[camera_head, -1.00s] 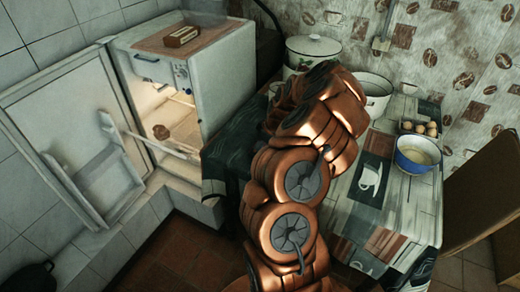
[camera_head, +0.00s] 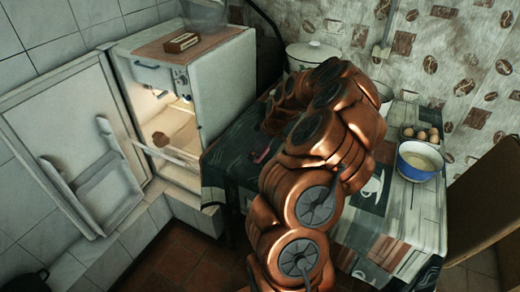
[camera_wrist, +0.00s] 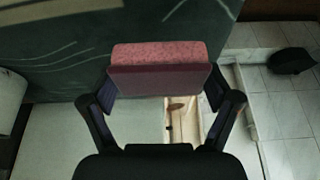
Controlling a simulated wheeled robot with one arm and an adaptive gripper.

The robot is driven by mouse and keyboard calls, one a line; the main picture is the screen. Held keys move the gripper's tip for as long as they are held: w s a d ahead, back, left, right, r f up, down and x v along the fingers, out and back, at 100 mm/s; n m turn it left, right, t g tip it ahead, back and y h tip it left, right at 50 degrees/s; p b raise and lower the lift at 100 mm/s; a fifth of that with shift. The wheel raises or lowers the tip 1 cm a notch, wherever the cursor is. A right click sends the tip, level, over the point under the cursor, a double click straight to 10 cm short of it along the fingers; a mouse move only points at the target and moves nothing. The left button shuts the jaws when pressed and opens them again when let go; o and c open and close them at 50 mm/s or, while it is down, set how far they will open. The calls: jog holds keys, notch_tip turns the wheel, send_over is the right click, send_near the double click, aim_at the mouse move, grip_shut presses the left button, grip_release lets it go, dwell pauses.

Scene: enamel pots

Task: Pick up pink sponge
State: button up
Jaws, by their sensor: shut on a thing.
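The pink sponge (camera_wrist: 160,65) is a block with a lighter pink top and a darker red front face. In the wrist view it sits between the two fingers of my gripper (camera_wrist: 160,88), which is shut on it. The dark fingers press its left and right sides. The dark green patterned tablecloth shows behind the sponge. In the head view a small pinkish patch shows near the left part of the table, left of my arm; my gripper is not clear there.
A covered patterned table (camera_head: 405,220) carries a blue bowl (camera_head: 419,160), eggs (camera_head: 421,134) and a lidded white pot (camera_head: 312,55). A small open fridge (camera_head: 207,80) stands left, its door (camera_head: 75,140) swung out. A brown item (camera_head: 181,42) lies on top.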

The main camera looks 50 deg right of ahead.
jog(key=s+a+b, duration=0.1)
jog(key=s+a, duration=0.2)
jog(key=a, duration=0.3)
jog(key=s+a+r+b, duration=0.1)
jog(key=s+a+b, duration=0.1)
jog(key=s+a, duration=0.2)
jog(key=shift+s+a+r, duration=0.15)
jog(key=shift+s+a, duration=0.05)
jog(key=shift+a, duration=0.75)
